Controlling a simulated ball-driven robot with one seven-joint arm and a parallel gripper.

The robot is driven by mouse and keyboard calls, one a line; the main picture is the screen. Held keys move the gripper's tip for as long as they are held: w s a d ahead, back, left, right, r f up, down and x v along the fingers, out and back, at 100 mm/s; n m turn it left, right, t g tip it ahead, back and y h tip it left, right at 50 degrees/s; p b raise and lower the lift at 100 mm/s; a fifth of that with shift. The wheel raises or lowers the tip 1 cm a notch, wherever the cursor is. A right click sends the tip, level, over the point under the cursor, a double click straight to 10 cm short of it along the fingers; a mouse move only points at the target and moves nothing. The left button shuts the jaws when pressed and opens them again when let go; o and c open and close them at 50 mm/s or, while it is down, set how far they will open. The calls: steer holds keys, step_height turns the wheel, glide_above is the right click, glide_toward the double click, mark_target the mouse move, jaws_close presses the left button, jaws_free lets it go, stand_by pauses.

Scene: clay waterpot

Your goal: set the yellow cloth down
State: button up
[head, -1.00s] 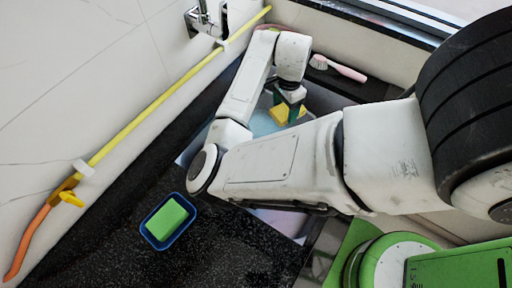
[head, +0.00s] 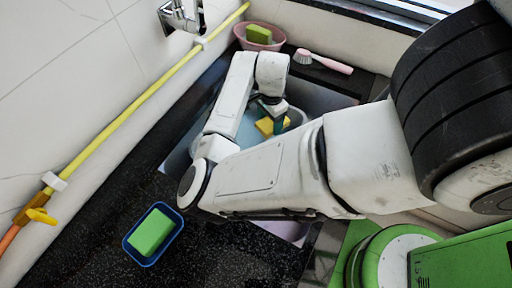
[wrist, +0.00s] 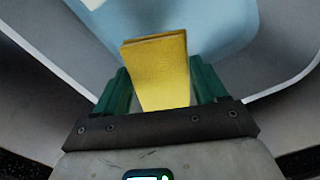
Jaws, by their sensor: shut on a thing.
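The yellow cloth (head: 265,126) is in my gripper (head: 271,117), over the sink area beyond my arm. In the wrist view the folded cloth (wrist: 160,72) stands between the two green fingers of my gripper (wrist: 162,88), which are shut on it. Behind the cloth is a light blue surface (wrist: 215,25), which also shows in the head view (head: 293,118) under the gripper. I cannot tell how high the cloth is above that surface. My arm hides part of the sink area.
A blue dish (head: 131,248) with a green sponge (head: 150,231) stands on the black counter (head: 215,260). A pink bowl (head: 278,45) with a green sponge (head: 258,33) and a pink brush (head: 325,61) are at the back. A yellow hose (head: 140,103) runs along the left wall under a tap (head: 181,15).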

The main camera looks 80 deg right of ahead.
step_height(320, 180, down, 9)
steer(key=shift+f+b, duration=0.15)
steer(key=shift+b, duration=0.2)
steer(key=shift+f, duration=0.15)
steer(key=o, duration=1)
steer(key=shift+o, duration=0.2)
step_height(320, 180, up, 12)
steer(key=shift+r+p, duration=0.2)
steer(key=shift+p, duration=0.4)
